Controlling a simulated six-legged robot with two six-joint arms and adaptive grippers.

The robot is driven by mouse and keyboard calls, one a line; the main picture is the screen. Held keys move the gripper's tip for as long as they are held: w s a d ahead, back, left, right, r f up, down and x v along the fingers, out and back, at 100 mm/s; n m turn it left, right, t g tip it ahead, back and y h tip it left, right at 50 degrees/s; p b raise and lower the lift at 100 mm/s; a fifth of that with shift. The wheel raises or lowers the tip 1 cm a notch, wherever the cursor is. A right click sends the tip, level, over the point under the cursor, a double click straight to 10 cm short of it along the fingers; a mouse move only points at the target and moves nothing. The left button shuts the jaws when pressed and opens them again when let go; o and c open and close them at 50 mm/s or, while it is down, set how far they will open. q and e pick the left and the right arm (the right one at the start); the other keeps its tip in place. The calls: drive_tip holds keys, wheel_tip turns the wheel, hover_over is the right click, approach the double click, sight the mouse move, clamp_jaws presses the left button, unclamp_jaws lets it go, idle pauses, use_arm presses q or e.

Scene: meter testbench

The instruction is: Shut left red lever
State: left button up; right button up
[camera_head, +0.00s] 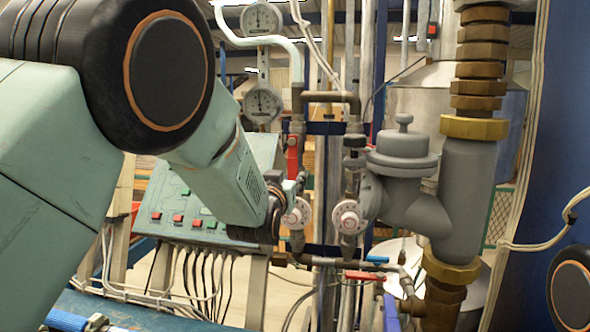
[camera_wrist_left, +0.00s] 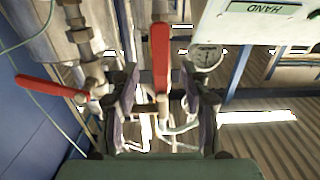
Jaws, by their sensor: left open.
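My left gripper (camera_head: 288,198) is at the end of the pale green arm, close to the pipework; its fingers are mostly hidden in the head view. In the left wrist view the left gripper (camera_wrist_left: 162,92) is open, with one finger on each side. An upright red lever (camera_wrist_left: 160,57) stands in line with the gap between them; I cannot tell whether it touches either finger. A second red lever (camera_wrist_left: 50,87) slants at the left there. The head view shows an upright red lever (camera_head: 292,154) just above the gripper and a level red lever (camera_head: 362,275) lower right.
Two round gauges (camera_head: 262,104) sit above the gripper. A sloping button panel (camera_head: 180,205) is behind the arm. A grey valve body (camera_head: 405,160) and thick brass-fitted pipe stand right. A blue lever (camera_head: 377,259) is near the lower red one.

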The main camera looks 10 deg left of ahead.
sight(292, 170)
use_arm(q)
drive_tip(key=shift+w, duration=0.4)
drive_tip(key=shift+w+r+p, duration=0.35)
drive_tip(key=shift+w+p, duration=0.05)
drive_tip(key=shift+p, duration=0.1)
drive_tip(key=shift+w+a+r, duration=0.1)
drive_tip(key=shift+w, duration=0.25)
drive_tip(key=w, duration=0.1)
drive_tip(key=w+p, duration=0.1)
drive_tip(key=w, duration=0.3)
drive_tip(key=shift+f, duration=0.4)
drive_tip(key=shift+s+r, duration=0.3)
drive_tip(key=shift+s, duration=0.1)
drive_tip(key=shift+w+f, duration=0.3)
drive_tip(key=shift+w, duration=0.2)
drive_tip(key=c, duration=0.3)
drive_tip(key=shift+c, duration=1)
drive_tip(key=shift+s+r, duration=0.1)
clamp_jaws()
